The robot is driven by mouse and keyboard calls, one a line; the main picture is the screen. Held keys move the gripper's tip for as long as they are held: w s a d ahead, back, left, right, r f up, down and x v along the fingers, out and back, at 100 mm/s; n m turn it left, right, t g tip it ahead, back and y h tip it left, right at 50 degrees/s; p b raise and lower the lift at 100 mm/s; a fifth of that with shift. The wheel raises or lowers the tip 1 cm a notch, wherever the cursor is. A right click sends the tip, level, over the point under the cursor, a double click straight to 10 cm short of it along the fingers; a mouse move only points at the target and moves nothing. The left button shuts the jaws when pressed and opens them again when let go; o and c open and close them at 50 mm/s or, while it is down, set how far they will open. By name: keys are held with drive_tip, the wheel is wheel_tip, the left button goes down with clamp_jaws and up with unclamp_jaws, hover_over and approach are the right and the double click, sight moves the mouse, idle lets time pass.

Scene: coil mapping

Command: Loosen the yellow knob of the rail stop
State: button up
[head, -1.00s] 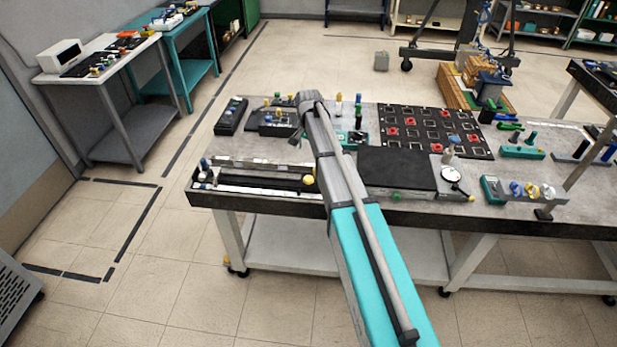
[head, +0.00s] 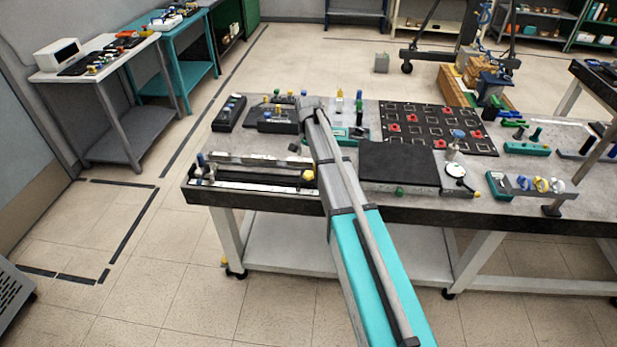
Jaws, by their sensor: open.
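The yellow knob (head: 309,176) is at the right end of a long rail fixture (head: 250,172) along the table's front left edge. My arm passes close to the knob's right side and may hide part of the rail stop. A small dark part of my gripper (head: 294,147) shows left of my arm, above and behind the knob in the picture. It appears apart from the knob. Most of the gripper is hidden by my arm. It is open, and I see nothing held.
A black plate (head: 398,166) lies right of my arm. Black boxes with knobs (head: 271,119) stand behind the rail, and a black board with red pieces (head: 436,128) lies farther right. Bare tabletop (head: 240,142) lies behind the rail.

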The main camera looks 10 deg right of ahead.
sight(309, 174)
drive_tip(key=shift+f+b, duration=3.8)
drive_tip(key=shift+f, duration=0.3)
drive_tip(key=c, duration=1.1)
drive_tip(key=shift+c, duration=0.2)
drive_tip(key=shift+n, duration=3.1)
